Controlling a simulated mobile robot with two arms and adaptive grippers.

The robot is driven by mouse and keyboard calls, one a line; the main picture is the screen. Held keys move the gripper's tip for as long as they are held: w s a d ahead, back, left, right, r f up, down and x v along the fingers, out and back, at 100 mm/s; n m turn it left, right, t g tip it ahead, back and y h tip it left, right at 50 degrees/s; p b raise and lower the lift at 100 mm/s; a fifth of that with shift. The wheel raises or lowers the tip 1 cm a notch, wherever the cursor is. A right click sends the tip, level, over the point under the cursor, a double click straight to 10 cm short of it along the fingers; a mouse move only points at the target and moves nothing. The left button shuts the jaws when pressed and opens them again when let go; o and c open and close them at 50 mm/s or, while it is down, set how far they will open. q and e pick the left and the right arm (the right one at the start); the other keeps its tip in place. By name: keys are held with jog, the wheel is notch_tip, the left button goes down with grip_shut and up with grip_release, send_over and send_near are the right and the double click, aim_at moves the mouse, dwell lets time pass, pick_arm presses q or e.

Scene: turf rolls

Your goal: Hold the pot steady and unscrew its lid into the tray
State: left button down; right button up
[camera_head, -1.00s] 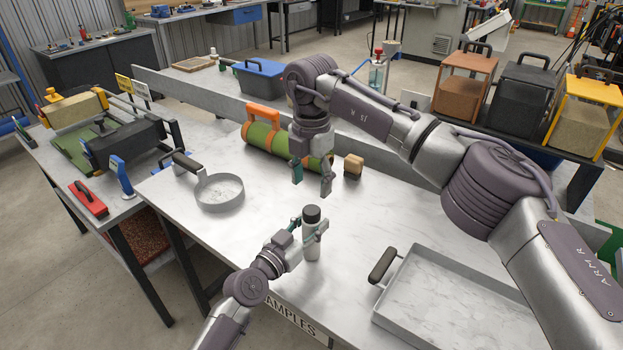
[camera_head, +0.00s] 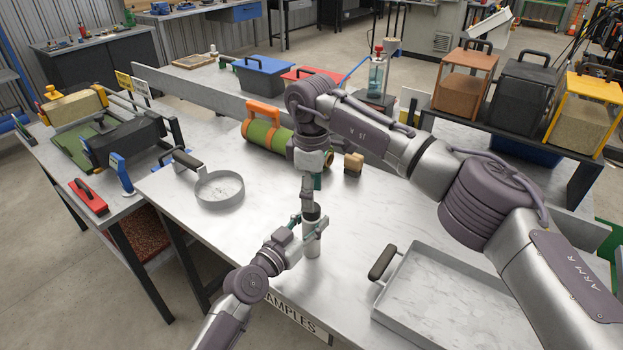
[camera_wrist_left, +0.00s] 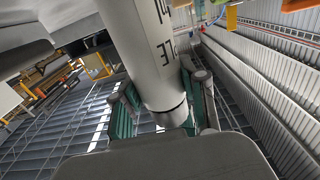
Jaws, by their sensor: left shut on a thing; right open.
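The pot (camera_head: 312,248) is a slim pale cylinder standing upright near the front edge of the metal table, with a dark lid (camera_head: 313,213) on top. My left gripper (camera_head: 312,231) is shut on its upper body. In the left wrist view, the pot (camera_wrist_left: 150,60) shows printed dark marks between the teal-padded fingers (camera_wrist_left: 160,105). My right gripper (camera_head: 309,202) is open and points down right at the lid; its fingers partly hide the lid, and I cannot tell whether they touch it. The grey tray (camera_head: 450,290) lies empty at the right, with a dark handle on its left side.
A round shallow pan (camera_head: 219,188) sits at the left of the table. A green roll with orange straps (camera_head: 262,133) and a small brown block (camera_head: 353,162) lie behind the right gripper. The table between pot and tray is clear.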

jog(key=shift+f, duration=2.05)
jog(key=shift+c, duration=0.3)
